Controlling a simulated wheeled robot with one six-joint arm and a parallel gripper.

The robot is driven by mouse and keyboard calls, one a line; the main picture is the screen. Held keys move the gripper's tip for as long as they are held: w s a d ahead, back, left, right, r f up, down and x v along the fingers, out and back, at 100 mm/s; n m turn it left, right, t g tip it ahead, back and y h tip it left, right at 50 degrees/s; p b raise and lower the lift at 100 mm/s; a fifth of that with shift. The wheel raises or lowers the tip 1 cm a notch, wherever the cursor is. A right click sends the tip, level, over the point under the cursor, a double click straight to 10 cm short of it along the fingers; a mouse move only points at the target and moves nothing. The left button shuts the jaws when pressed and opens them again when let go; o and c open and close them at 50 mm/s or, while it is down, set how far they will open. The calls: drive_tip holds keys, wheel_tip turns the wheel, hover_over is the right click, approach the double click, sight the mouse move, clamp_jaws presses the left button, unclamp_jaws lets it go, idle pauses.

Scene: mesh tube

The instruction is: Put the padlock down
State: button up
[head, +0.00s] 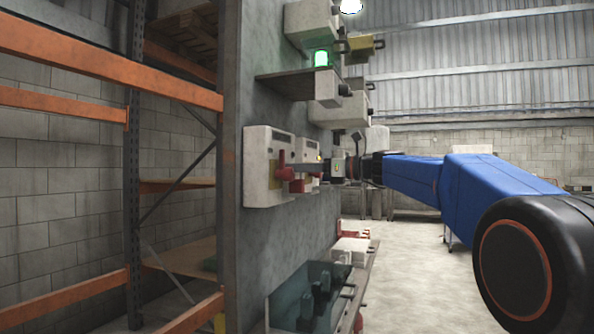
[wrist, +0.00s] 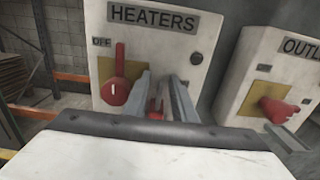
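My gripper (wrist: 160,80) points at the white HEATERS switch box (wrist: 150,30); its two grey fingers stand a little apart. A small red thing (wrist: 155,109) shows low between the fingers and may be the padlock; I cannot make out its shackle or whether both fingers touch it. The red HEATERS handle (wrist: 117,88) is just left of the fingers, close to the OFF mark. In the head view my gripper (head: 335,167) is small, close to the switch boxes, and its fingertips are hard to make out.
An OUTLETS box (wrist: 270,80) with a red handle stands to the right in the wrist view. Below on the panel are a teal open-topped holder (head: 300,295) and a ledge with white and red items (head: 350,248). Orange racking (head: 70,55) stands left. Floor at right is clear.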

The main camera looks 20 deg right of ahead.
drive_tip(key=v, duration=1.2)
drive_tip(key=s+a+f+n+g+h, duration=0.25)
drive_tip(key=s+a+f+n, duration=0.25)
drive_tip(key=s+f, duration=0.5)
drive_tip(key=s+a+f+n+g+h, duration=0.2)
drive_tip(key=s+a+f+n+h, duration=0.25)
drive_tip(key=f, duration=0.95)
drive_tip(key=s+d+f+n+h, duration=0.3)
drive_tip(key=s+f+n, duration=0.5)
drive_tip(key=s+f, duration=0.3)
drive_tip(key=s+d+f+n+g+h, duration=0.1)
drive_tip(key=s+d+f+n+h, duration=0.2)
drive_tip(key=s+f+n, duration=0.4)
drive_tip(key=s+f+h, duration=0.1)
drive_tip(key=s+f, duration=0.2)
drive_tip(key=f, duration=0.4)
drive_tip(key=shift+s+d+f+n+h, duration=0.3)
drive_tip(key=shift+s+d+f+n, duration=0.05)
drive_tip(key=shift+o, duration=0.4)
